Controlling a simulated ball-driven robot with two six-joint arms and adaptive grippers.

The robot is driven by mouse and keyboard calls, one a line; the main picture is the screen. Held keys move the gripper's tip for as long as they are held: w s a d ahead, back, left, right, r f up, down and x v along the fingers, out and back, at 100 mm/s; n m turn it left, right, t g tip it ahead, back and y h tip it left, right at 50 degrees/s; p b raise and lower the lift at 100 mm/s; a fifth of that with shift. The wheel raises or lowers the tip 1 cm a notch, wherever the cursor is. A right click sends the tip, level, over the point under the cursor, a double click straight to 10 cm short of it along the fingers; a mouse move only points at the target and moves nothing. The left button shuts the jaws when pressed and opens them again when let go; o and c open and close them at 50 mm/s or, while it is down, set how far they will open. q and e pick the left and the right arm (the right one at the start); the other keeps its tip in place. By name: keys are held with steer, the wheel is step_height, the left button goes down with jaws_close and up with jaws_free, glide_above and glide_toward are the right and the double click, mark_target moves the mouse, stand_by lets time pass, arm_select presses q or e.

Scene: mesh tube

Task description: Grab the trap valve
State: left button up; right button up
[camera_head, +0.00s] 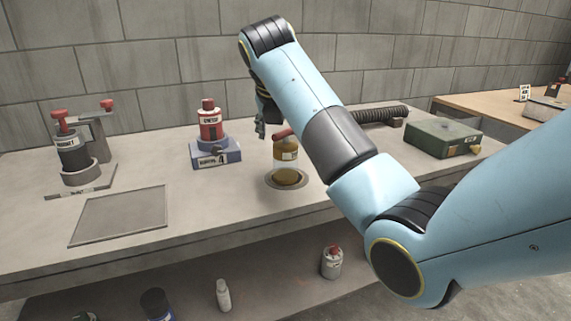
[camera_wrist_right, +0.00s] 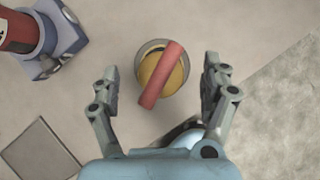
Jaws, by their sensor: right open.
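What looks like the trap valve (camera_head: 287,157) stands upright on the bench in the head view, a glassy amber-bottomed body with a red bar handle on a round base plate. In the right wrist view the valve (camera_wrist_right: 176,82) shows from above, its red bar lying diagonally over the yellow body. My right gripper (camera_head: 261,131) is above and slightly left of it in the head view. In the right wrist view the open, empty fingers (camera_wrist_right: 161,68) appear on either side of the valve, apart from it. My left gripper is not in view.
A red canister on a blue base (camera_head: 215,153) stands left of the valve. A dark device with red knobs (camera_head: 75,150) is at far left, near a flat grey plate (camera_head: 120,215). A ribbed hose (camera_head: 380,115) and green case (camera_head: 443,138) lie right. Smaller containers sit on the lower shelf.

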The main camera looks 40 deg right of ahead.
steer(key=x, duration=0.5)
steer(key=shift+f+b, duration=0.1)
steer(key=shift+b, duration=0.3)
steer(key=c, duration=1.5)
steer(key=shift+c, duration=0.6)
